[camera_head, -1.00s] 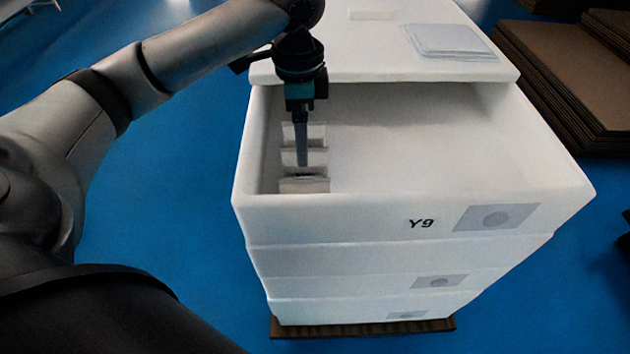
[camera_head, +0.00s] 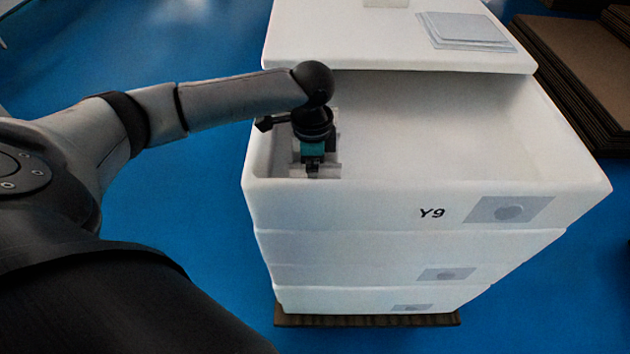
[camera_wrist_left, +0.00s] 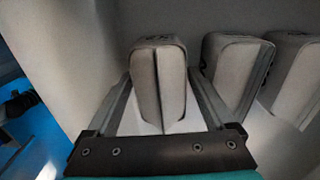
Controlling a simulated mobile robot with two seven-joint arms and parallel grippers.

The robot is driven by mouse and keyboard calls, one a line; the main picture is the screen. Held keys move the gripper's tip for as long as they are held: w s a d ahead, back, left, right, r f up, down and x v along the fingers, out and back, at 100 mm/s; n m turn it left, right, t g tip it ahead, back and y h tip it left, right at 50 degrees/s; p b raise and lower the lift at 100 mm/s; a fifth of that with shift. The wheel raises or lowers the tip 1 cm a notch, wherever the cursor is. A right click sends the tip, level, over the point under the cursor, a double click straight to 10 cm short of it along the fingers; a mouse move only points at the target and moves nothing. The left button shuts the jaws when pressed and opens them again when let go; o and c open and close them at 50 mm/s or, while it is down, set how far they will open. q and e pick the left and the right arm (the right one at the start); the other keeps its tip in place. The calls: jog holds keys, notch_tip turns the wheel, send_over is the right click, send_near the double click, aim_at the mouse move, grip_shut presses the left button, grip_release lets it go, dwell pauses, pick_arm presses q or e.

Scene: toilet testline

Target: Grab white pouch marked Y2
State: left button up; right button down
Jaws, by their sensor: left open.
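My left gripper (camera_head: 313,172) reaches down into the left part of the white foam box (camera_head: 345,205). In the left wrist view my open left gripper (camera_wrist_left: 165,118) has one finger on each side of a pale pouch (camera_wrist_left: 158,80), which stands upright against the box wall. The fingers look apart from it. Two similar pouches stand to the right, a middle one (camera_wrist_left: 235,72) and a far one (camera_wrist_left: 295,75). No Y2 marking is readable on any of them. In the head view the arm mostly hides the pouches. My right gripper is not in view.
The box is marked Y9 and sits atop a stack of similar boxes. A white lid (camera_head: 385,40) with pale sheets (camera_head: 465,30) covers its far part. The right side of the box interior is empty. Brown boards (camera_head: 590,85) lie at the right on the blue floor.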

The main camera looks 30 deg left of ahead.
pick_arm(q)
jog(key=shift+f, duration=0.1)
jog(key=c, duration=1.2)
jog(key=shift+o, duration=0.2)
